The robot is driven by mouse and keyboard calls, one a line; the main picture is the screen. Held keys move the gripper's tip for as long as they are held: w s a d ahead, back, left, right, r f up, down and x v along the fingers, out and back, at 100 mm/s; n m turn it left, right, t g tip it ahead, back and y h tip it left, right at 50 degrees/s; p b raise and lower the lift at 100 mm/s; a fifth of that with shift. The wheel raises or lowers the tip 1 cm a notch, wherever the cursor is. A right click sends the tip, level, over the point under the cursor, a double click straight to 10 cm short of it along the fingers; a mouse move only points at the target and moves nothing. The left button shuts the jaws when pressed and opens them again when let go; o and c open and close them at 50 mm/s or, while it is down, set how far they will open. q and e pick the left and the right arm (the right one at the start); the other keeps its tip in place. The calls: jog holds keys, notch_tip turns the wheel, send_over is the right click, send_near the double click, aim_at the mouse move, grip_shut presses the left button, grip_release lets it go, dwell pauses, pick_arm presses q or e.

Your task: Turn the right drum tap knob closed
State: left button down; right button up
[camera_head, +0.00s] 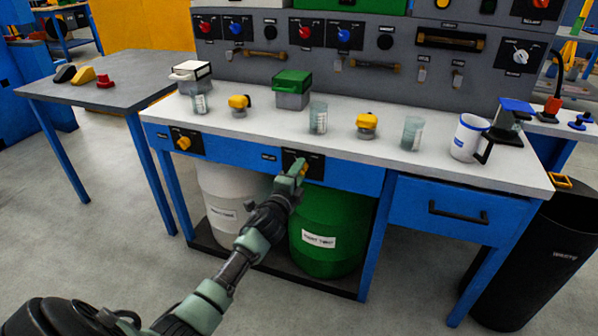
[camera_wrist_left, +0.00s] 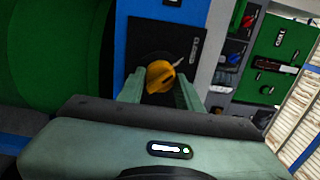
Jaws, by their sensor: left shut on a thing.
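The right drum tap knob is a yellow-orange knob (camera_wrist_left: 160,75) on a black plate (camera_head: 316,166) on the blue front rail of the bench, above the green drum (camera_head: 326,232). In the head view my left gripper (camera_head: 297,171) covers most of the knob. In the left wrist view the knob sits between the two pale green fingers of the left gripper (camera_wrist_left: 159,90), which is shut on it. A pale pointer tip shows at the knob's upper right. The right gripper is not in view.
The left tap knob (camera_head: 183,143) sits on its own plate above a white drum (camera_head: 225,205). The white bench top (camera_head: 262,133) holds jars, yellow-topped items and a mug (camera_head: 466,138). A drawer (camera_head: 462,212) and black bin (camera_head: 530,258) stand right. Floor in front is clear.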

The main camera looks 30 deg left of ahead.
pick_arm(q)
jog(key=shift+f, duration=0.1)
dwell(0.4)
jog(key=c, duration=0.9)
grip_release()
jog(key=shift+c, duration=0.2)
jog(key=p+v, duration=0.1)
jog(key=v, duration=0.6)
jog(key=shift+s, duration=0.4)
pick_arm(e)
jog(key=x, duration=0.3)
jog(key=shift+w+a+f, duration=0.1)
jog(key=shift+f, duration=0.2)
